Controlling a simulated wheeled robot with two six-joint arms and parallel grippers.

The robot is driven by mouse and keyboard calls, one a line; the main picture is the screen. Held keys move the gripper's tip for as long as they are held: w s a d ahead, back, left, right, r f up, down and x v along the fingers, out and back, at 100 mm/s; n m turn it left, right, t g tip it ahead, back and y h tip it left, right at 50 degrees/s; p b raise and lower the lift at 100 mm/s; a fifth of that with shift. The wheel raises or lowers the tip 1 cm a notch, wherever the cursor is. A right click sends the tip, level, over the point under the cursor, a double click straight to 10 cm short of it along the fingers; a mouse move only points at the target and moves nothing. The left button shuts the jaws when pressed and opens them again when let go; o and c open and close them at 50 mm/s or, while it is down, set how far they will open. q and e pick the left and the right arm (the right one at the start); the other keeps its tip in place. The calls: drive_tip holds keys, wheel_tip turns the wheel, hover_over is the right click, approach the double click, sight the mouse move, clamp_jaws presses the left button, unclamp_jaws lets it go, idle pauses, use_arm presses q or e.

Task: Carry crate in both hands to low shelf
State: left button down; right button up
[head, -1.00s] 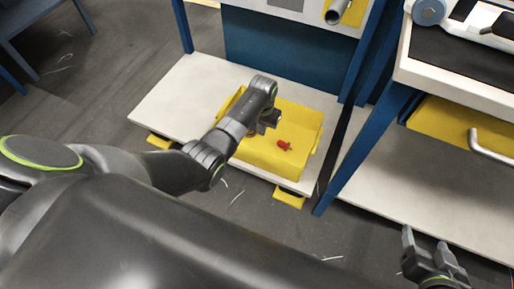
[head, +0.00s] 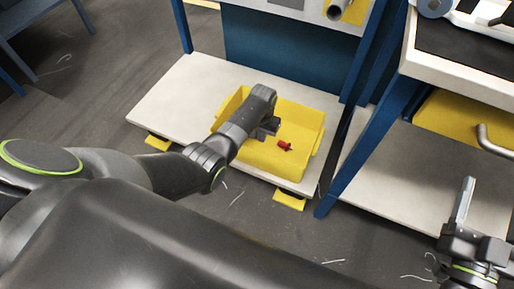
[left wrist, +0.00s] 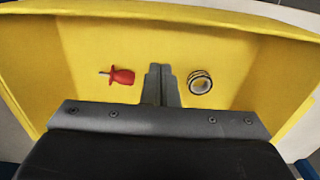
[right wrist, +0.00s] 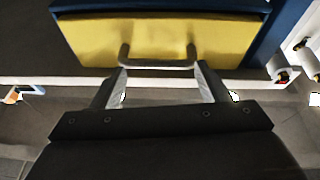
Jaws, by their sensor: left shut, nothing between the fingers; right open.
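The yellow crate (head: 302,119) sits on the pale low shelf (head: 172,98) at the foot of the blue frame. A small red object (head: 284,145) lies inside it. In the left wrist view, the red object (left wrist: 118,76) and a ring-shaped roll (left wrist: 199,82) lie on the crate's floor. My left gripper (head: 270,130) is over the crate's inside, shut with nothing between its fingers; in the left wrist view its fingertips (left wrist: 160,72) point into the crate. My right gripper (head: 468,205) is open and empty at the lower right, away from the crate.
A workbench with a yellow drawer (head: 452,123) and metal handle (head: 492,140) stands at the right; the right wrist view shows the drawer (right wrist: 160,38) ahead of the open fingers. A pale lower board (head: 400,185) lies beneath it. Blue posts (head: 362,155) stand between shelf and bench.

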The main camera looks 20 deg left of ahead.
use_arm(q)
drive_tip(key=shift+s+a+f, duration=0.1)
drive_tip(key=shift+s+f, duration=0.2)
drive_tip(key=shift+s, duration=0.4)
drive_tip(key=shift+s+d+f, duration=0.1)
drive_tip(key=shift+s+f, duration=0.25)
drive_tip(key=shift+s, duration=0.3)
drive_tip(key=shift+s+a+f, duration=0.1)
drive_tip(key=shift+s+f, duration=0.2)
drive_tip(key=shift+s, duration=0.4)
use_arm(e)
drive_tip(key=shift+s+a+r+n+t+y, duration=0.15)
drive_tip(key=shift+s+r+t, duration=0.1)
drive_tip(key=shift+r+t, duration=0.3)
drive_tip(key=shift+s+a+r+n+t+y, duration=0.1)
drive_tip(key=shift+s+r+n+t, duration=0.1)
drive_tip(key=shift+r+t, duration=0.4)
drive_tip(key=shift+s+a+r+n+t+y, duration=0.15)
drive_tip(key=shift+s+r+t, duration=0.1)
drive_tip(key=shift+r, duration=0.55)
